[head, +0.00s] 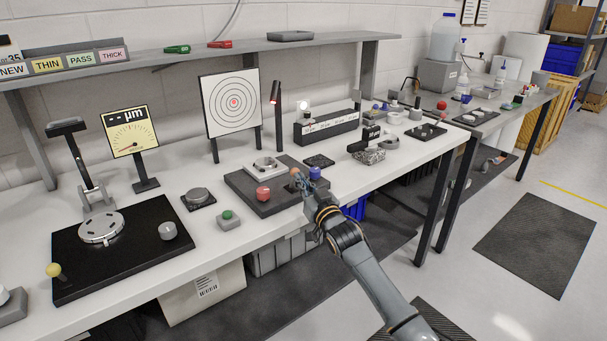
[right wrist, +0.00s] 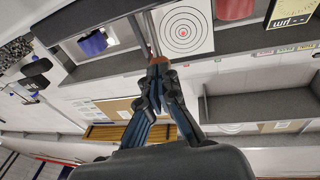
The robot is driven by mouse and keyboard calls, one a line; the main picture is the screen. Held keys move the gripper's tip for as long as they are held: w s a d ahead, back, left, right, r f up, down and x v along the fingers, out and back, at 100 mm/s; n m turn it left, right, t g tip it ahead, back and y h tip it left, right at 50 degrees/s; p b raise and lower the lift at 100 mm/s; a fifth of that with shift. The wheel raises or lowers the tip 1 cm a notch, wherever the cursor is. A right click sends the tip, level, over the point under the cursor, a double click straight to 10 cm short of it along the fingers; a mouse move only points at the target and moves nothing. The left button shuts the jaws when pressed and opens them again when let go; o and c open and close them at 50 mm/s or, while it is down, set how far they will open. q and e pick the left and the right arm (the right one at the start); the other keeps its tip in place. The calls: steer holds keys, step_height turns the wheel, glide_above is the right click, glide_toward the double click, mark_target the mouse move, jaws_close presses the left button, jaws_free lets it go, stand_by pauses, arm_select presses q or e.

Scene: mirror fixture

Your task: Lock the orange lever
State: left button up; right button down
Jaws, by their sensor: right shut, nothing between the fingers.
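The mirror fixture is a dark base plate (head: 250,197) on the white bench, with a pale mount on it. The orange lever (head: 296,172) shows as a small orange tip at the fixture's right side. My right gripper (head: 303,184) is right at the lever, its fingers shut with nothing between them. In the right wrist view the shut fingertips (right wrist: 157,72) meet the orange end of the lever (right wrist: 157,60); whether they touch it I cannot tell. My left gripper is not in view.
A target board (head: 233,103) and a black lamp post (head: 277,115) stand behind the fixture. Bare bench lies in front.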

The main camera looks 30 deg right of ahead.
mark_target(293, 170)
steer(key=w+r+g+p, duration=0.1)
steer(key=g+p, duration=0.1)
steer(key=p, duration=0.2)
steer(key=w+r+g+p, duration=0.1)
steer(key=g+p, duration=0.1)
steer(key=p, duration=0.2)
steer(key=w+r+n+g+p, duration=0.1)
steer(key=w+p, duration=0.1)
steer(key=p, duration=0.3)
steer(key=shift+a+r+g+y, duration=0.1)
steer(key=shift+r+g+y, duration=0.2)
steer(key=shift+g, duration=0.1)
steer(key=shift+w+f+g, duration=0.15)
steer(key=shift+w+g, duration=0.1)
steer(key=shift+g, duration=0.15)
steer(key=shift+w+a+f+p, duration=0.1)
steer(key=shift+w+f+p, duration=0.1)
steer(key=shift+p, duration=0.1)
steer(key=shift+f, duration=0.2)
steer(key=shift+r+p, duration=0.7)
steer(key=shift+r, duration=0.25)
